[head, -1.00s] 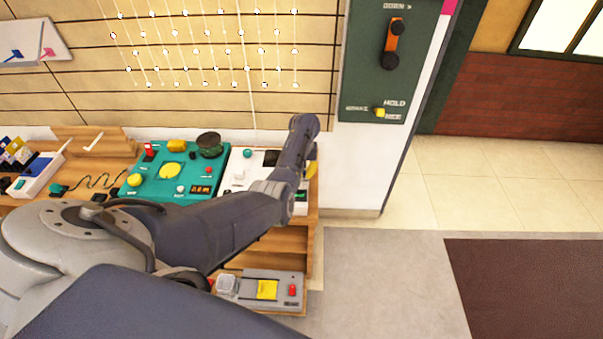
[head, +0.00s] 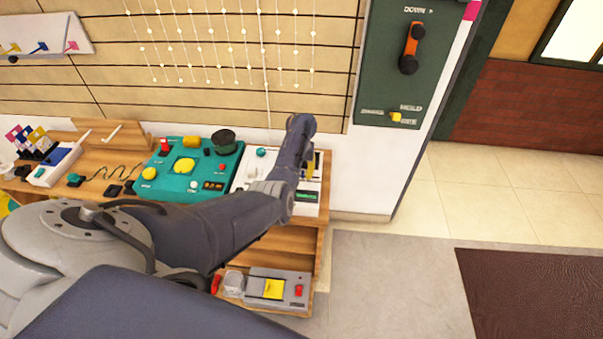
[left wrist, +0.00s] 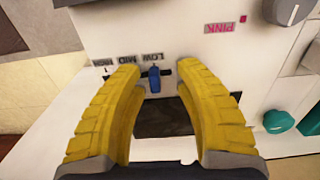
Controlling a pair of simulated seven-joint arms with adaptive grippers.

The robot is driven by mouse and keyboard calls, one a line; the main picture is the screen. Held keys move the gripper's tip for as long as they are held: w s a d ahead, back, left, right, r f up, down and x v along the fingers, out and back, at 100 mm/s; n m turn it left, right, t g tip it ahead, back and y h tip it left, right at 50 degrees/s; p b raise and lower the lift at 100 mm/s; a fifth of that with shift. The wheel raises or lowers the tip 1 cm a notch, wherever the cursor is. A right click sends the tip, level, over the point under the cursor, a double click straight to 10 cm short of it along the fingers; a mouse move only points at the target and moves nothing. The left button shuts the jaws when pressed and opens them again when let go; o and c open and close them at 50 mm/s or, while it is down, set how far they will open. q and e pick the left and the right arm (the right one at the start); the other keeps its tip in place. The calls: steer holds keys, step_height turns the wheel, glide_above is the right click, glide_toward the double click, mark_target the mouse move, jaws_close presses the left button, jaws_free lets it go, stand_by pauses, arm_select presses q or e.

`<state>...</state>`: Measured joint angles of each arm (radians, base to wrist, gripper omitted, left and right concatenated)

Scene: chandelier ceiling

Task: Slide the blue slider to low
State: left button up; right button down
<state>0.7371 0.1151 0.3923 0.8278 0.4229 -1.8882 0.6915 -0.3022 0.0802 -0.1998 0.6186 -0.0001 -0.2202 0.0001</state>
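The blue slider (left wrist: 154,80) stands up from a dark slot in a white panel (left wrist: 190,20) in the left wrist view. It sits beside the upside-down LOW label (left wrist: 152,58), with MID and HIGH printed further left. My left gripper (left wrist: 157,68) is open, its two yellow fingers on either side of the slider with gaps to it. In the head view my left gripper (head: 311,167) is over the white panel (head: 308,208) at the right end of the bench, mostly behind my arm. The slider cannot be made out there. My right gripper is not in view.
A teal panel (head: 222,177) with knobs lies left of the white one. A grey box (head: 285,299) with a yellow patch stands on a lower shelf. In the left wrist view a grey knob (left wrist: 288,10) and a teal knob (left wrist: 278,121) are right of my fingers.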

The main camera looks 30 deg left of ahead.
arm_select(q)
steer(key=shift+r, duration=0.1)
step_height(320, 180, up, 12)
stand_by(0.6)
stand_by(0.4)
